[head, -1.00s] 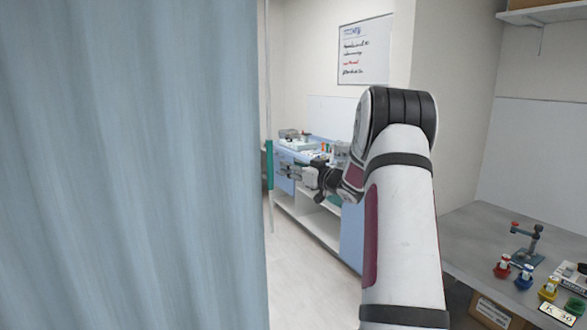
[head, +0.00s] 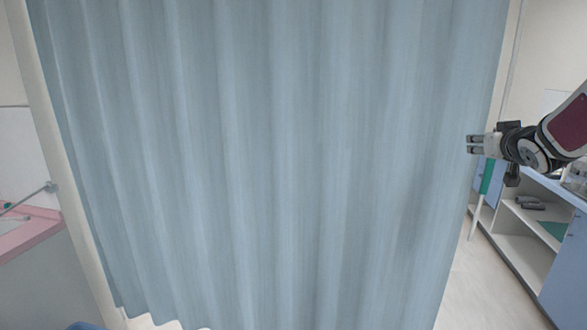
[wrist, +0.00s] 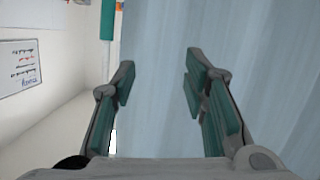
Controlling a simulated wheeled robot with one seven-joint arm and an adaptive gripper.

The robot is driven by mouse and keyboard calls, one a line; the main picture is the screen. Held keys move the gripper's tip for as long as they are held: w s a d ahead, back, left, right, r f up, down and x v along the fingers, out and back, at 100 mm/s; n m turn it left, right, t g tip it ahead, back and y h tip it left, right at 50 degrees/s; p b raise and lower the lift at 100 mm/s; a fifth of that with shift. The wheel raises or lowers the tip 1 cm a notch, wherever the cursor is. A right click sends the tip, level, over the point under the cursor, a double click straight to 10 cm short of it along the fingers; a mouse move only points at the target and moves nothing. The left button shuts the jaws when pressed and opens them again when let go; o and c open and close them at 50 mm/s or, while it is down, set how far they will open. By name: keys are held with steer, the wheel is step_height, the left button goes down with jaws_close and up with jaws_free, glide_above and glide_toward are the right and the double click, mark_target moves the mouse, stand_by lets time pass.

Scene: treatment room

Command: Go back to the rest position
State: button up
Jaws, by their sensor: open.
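My gripper (head: 476,144) is at the right side of the head view, in front of the right edge of a blue-grey curtain (head: 270,150). It points left and holds nothing. In the wrist view my gripper (wrist: 158,85) shows its two fingers apart with an empty gap. The curtain (wrist: 225,50) fills the area behind and to the right of the fingers. Whether the fingertips touch the curtain I cannot tell.
A blue cabinet with open white shelves (head: 515,240) stands at the right. A pink-topped counter (head: 25,232) is at the left. A green-sleeved pole (wrist: 107,25) and a whiteboard (wrist: 18,65) show in the wrist view. Pale floor is clear at lower right.

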steer(key=s+a+g, duration=0.4)
steer(key=s+a, duration=1)
steer(key=a, duration=0.3)
steer(key=s+a+f+n+g+y, duration=0.1)
steer(key=s+a+f+g+y, duration=0.1)
steer(key=s+a+f, duration=0.2)
steer(key=s+a+f+n+g+y, duration=0.1)
steer(key=s+a+f, duration=0.4)
steer(key=s+a, duration=0.6)
steer(key=s+g+y, duration=0.1)
steer(key=s+y, duration=0.1)
steer(key=s, duration=0.4)
steer(key=shift+a+g, duration=0.2)
steer(key=shift+g, duration=0.1)
steer(key=shift+f, duration=0.1)
steer(key=shift+c, duration=0.8)
steer(key=shift+d, duration=0.15)
